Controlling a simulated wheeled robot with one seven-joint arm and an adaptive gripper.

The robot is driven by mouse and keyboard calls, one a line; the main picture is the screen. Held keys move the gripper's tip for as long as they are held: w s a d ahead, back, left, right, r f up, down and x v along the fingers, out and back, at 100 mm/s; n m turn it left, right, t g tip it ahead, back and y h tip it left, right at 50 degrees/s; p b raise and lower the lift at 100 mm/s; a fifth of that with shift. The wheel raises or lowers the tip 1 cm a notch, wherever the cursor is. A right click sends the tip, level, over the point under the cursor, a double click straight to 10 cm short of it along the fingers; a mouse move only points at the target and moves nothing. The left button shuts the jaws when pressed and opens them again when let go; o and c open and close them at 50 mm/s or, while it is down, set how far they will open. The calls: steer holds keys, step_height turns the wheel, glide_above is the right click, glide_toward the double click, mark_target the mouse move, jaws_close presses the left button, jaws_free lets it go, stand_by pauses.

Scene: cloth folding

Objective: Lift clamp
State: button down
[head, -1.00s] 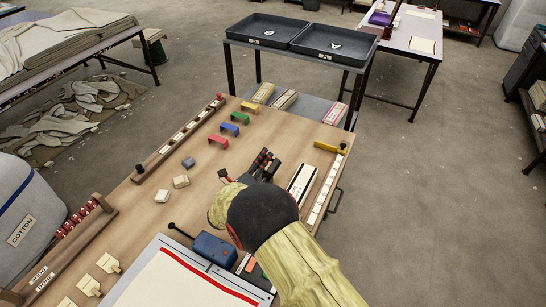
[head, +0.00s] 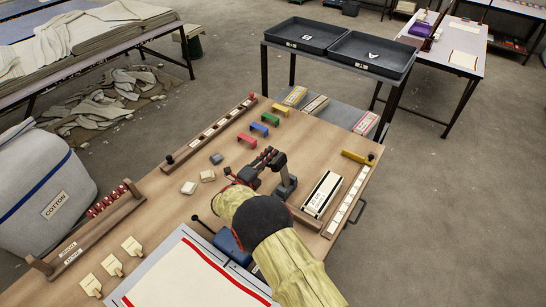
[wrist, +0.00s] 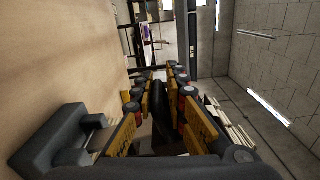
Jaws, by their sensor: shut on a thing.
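A dark grey clamp (head: 287,187), with a base and upright post, stands on the wooden table just right of my gripper. My gripper (head: 271,158) reaches over the table, its red and black fingers beside the top of the post. In the wrist view, my gripper's yellow and black fingers (wrist: 160,92) close around a dark lever-like part (wrist: 185,105). It appears to belong to the clamp, but the join is hidden. A grey bracket (wrist: 75,138) shows close by at the left of the wrist view. My sleeve hides part of the table.
A white-labelled black block (head: 322,194) and a long label rail (head: 348,203) lie to the right. Colored arches (head: 259,130) stand behind, small grey and cream blocks (head: 207,175) to the left. A blue device (head: 228,243) and bordered sheet (head: 185,275) are nearer. Trays (head: 307,37) stand beyond.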

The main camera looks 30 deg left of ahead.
steer(key=shift+s+d+f, duration=0.1)
steer(key=shift+s+f, duration=0.05)
steer(key=shift+f, duration=0.5)
steer(key=c, duration=2)
jaws_free()
steer(key=shift+f, duration=0.1)
steer(key=shift+o, duration=0.5)
steer(key=shift+r, duration=0.4)
steer(key=s+a, duration=0.1)
steer(key=s, duration=1)
steer(key=shift+s, duration=0.35)
steer(key=shift+a+f, duration=0.1)
